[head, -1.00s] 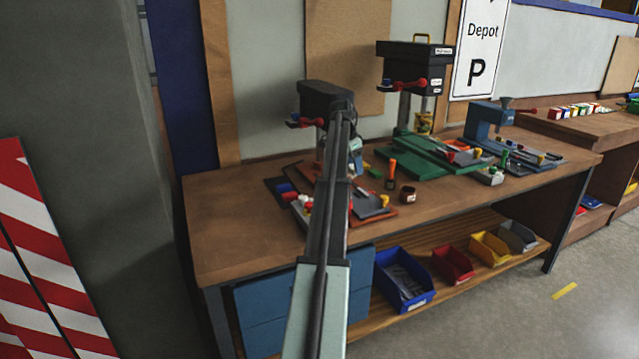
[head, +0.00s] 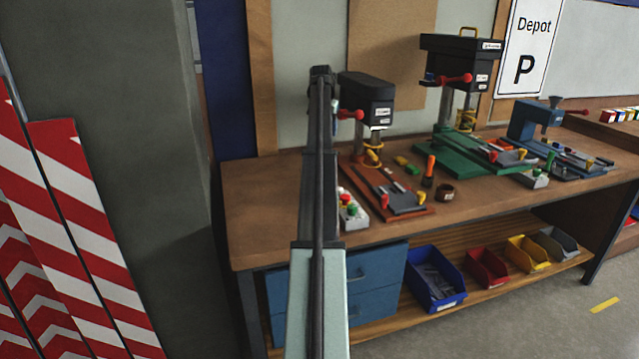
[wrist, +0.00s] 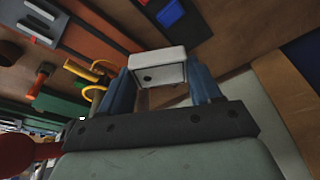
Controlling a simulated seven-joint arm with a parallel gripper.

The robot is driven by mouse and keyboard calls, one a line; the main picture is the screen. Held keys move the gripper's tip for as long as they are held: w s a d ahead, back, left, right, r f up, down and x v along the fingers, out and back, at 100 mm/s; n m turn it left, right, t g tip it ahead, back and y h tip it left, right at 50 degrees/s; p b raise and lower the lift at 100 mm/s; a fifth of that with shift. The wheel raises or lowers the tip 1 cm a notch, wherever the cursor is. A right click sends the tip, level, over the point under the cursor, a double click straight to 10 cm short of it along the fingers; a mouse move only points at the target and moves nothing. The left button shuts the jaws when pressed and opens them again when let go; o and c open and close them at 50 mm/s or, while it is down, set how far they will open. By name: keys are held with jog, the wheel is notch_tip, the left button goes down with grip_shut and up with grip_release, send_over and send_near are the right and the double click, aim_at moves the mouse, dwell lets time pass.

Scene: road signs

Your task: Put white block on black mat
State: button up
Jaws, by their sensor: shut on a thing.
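The white block (wrist: 160,68) is in the wrist view, with a small dark hole in its near face. My gripper (wrist: 162,80) is shut on it, with a blue finger on each side. The black mat (wrist: 190,36) shows at the top of the wrist view, with a blue block (wrist: 170,13) and part of a red block on it. The held block appears above the bench, apart from the mat. In the head view my arm hides the gripper, the white block and the mat.
A small drill press (head: 366,98) on an orange-brown base stands just right of my arm. A control box (head: 352,212) with red and green buttons is near the bench's front. The bench top (head: 255,200) is clear at the left end.

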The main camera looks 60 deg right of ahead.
jog(key=w+d+r+n+t+y, duration=0.1)
jog(key=w+d+r+n+t, duration=0.1)
jog(key=w+d+r+n, duration=0.6)
jog(key=shift+m, duration=0.8)
jog(key=f, duration=2.8)
jog(key=shift+w+d+f, duration=0.3)
jog(key=shift+w, duration=0.1)
jog(key=shift+f, duration=0.2)
jog(key=o, duration=1.1)
jog(key=shift+o, duration=0.2)
jog(key=v, duration=1.2)
jog(key=shift+w+r, duration=0.2)
jog(key=shift+r, duration=0.05)
